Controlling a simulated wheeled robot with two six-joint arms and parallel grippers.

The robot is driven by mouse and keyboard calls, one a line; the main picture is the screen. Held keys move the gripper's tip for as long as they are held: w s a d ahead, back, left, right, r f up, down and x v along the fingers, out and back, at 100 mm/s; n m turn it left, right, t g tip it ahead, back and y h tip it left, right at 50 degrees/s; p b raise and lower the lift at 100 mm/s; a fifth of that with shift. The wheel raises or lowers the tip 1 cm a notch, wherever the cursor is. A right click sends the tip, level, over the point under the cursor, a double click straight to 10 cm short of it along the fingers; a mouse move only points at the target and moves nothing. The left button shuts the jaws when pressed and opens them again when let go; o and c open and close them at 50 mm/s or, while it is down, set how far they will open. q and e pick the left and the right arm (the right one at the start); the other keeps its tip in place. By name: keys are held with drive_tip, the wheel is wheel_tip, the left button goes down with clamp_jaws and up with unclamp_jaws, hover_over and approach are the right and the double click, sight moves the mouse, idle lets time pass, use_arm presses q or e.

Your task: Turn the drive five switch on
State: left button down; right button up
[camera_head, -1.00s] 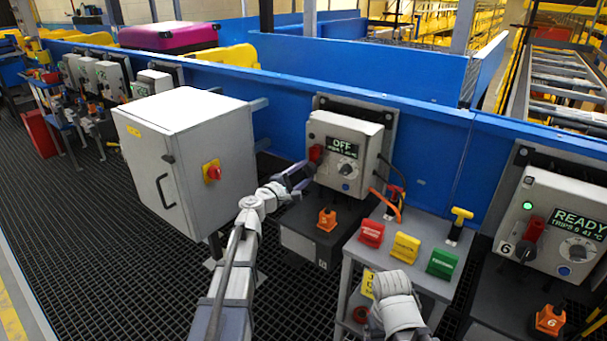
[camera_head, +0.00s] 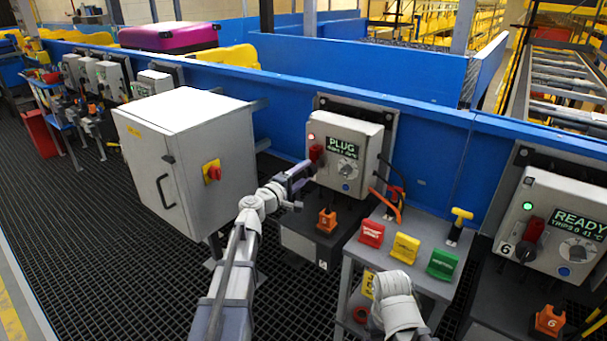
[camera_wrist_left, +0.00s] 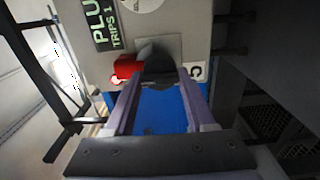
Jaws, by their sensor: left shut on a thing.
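The drive five box (camera_head: 362,128) is a light grey box on the blue wall, its display (camera_head: 342,147) reading PLUG. A small red lamp (camera_head: 311,137) glows at its upper left. A red part (camera_head: 316,153) sits below the lamp and also shows in the left wrist view (camera_wrist_left: 127,67). My left gripper (camera_head: 306,171) is at the box's lower left. In the left wrist view its fingers (camera_wrist_left: 158,80) are shut on the dark switch handle (camera_wrist_left: 157,62). The gripper largely hides the handle in the head view. My right arm shows at bottom centre, its gripper out of view.
A large grey cabinet (camera_head: 225,140) with a red-yellow knob stands left of my left arm. A small table (camera_head: 395,249) with red, yellow and green blocks stands right of the drive. The drive six box (camera_head: 560,200), reading READY, is at far right.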

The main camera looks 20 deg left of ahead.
use_arm(q)
drive_tip(key=shift+c, duration=1.3)
unclamp_jaws()
drive_tip(key=shift+s, duration=0.1)
drive_tip(key=v, duration=0.7)
drive_tip(key=shift+s+a, duration=0.15)
drive_tip(key=shift+s, duration=0.15)
drive_tip(key=x, duration=0.8)
